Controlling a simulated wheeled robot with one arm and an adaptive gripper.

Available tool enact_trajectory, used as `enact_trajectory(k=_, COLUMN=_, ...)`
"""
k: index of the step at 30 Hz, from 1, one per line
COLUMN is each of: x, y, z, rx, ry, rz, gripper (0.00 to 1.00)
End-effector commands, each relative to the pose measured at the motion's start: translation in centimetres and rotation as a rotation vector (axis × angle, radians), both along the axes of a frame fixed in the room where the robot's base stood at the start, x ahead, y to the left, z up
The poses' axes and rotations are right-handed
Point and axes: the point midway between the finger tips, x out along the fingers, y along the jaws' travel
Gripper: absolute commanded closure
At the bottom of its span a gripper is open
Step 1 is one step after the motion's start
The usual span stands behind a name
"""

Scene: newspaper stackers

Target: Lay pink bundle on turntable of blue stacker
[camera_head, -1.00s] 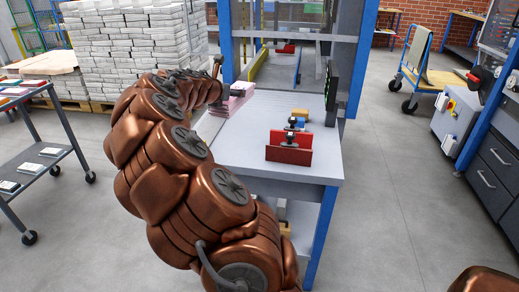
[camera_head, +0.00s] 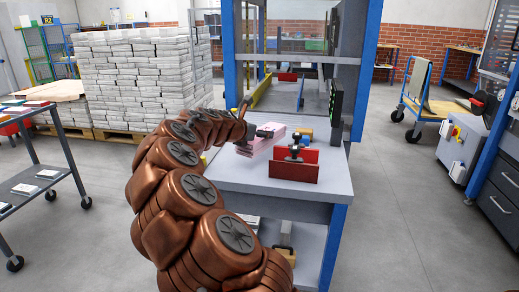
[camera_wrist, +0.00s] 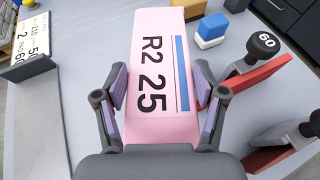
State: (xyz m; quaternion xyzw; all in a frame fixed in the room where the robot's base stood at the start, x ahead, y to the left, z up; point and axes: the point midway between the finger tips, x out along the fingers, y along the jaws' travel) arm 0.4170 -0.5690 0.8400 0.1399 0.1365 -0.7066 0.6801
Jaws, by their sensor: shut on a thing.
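The pink bundle (camera_head: 264,146) is in my gripper (camera_head: 256,132), over the grey table (camera_head: 230,175) on its left part in the head view. In the wrist view the bundle (camera_wrist: 158,75) bears "R2 25" and a blue stripe, with the jaws (camera_wrist: 162,95) closed on its two long sides. It looks held above the tabletop, though the gap is hard to judge. The blue stacker (camera_head: 366,70) has blue posts and grey bars behind the table. I cannot make out its turntable in these views.
A red plate (camera_head: 292,166) with dark knobs stands right of the bundle. Blue-white (camera_wrist: 211,30) and yellow blocks lie near it. Paper stacks (camera_head: 140,75) stand at the back left.

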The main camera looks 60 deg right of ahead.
Motion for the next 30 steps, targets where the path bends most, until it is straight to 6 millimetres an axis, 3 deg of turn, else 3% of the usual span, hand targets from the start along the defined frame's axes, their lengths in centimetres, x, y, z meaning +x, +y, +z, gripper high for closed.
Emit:
enact_trajectory(k=5, x=0.0, y=0.0, z=-0.7, rx=-0.003, ry=-0.001, rz=0.002, gripper=0.97)
enact_trajectory(k=15, x=0.1, y=0.0, z=-4.4, rx=-0.004, ry=-0.001, rz=0.004, gripper=0.97)
enact_trajectory(k=26, x=0.1, y=0.0, z=-4.5, rx=-0.003, ry=-0.001, rz=0.004, gripper=0.97)
enact_trajectory(k=27, x=0.1, y=0.0, z=-4.6, rx=-0.002, ry=-0.002, rz=0.003, gripper=0.26)
enact_trajectory(k=30, x=0.1, y=0.0, z=-4.6, rx=-0.002, ry=-0.002, rz=0.003, gripper=0.19)
